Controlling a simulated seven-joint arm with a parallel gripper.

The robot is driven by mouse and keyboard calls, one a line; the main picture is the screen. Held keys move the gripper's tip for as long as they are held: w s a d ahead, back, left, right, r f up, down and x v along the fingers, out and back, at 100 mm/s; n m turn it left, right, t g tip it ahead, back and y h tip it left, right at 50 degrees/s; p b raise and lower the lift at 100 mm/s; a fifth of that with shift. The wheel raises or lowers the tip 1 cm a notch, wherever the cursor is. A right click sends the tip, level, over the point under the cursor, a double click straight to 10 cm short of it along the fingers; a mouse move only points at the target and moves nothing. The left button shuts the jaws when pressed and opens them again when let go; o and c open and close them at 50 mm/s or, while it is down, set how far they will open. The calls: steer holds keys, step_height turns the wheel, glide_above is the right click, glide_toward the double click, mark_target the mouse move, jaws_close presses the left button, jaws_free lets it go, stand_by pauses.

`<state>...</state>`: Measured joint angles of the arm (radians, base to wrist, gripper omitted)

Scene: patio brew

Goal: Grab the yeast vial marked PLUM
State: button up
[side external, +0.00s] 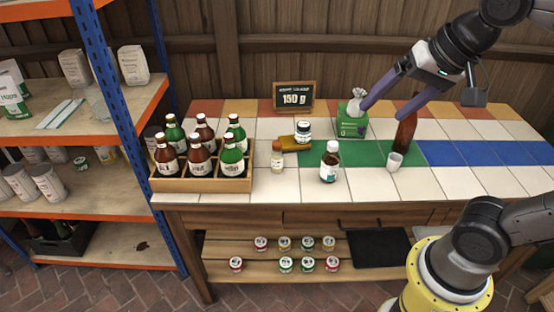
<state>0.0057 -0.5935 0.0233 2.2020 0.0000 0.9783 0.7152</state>
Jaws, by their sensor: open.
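I cannot read the word PLUM on any label, so I cannot tell which container is that vial. A small pale vial (277,158) with a tan cap stands upright on the tiled table, right of the bottle crate. A brown bottle (329,163) with a white cap and label stands to its right. Behind them an amber container (291,143) seems to lie on its side, beside a small jar (302,132) with a white label. My gripper (386,112) is open, with purple fingers spread above the table at the back right, well right of these containers.
A white cup (394,161) stands in front. A wooden crate (203,185) holds several bottles. Small lidded jars (284,243) sit on a lower shelf. Blue tiles at right are clear.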

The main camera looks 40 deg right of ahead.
steer(key=w+r+m, duration=0.2)
steer(key=w+m, duration=0.2)
steer(key=w, duration=0.3)
steer(key=m+g, duration=0.5)
steer(key=m, duration=0.3)
glide_above(277, 161)
steer(key=w, duration=0.2)
step_height(277, 161, down, 20)
steer(key=shift+g, duration=0.6)
steer(key=f, duration=0.8)
steer(key=d+f, duration=0.1)
steer(key=f, duration=0.4)
steer(key=shift+s+f, duration=0.1)
steer(key=shift+s, duration=0.1)
steer(key=shift+s+d+f, duration=0.1)
steer(key=shift+f, duration=1.35)
steer(key=shift+s+d+f, duration=0.1)
steer(key=shift+f, duration=1.35)
steer(key=shift+w, duration=0.1)
jaws_close()
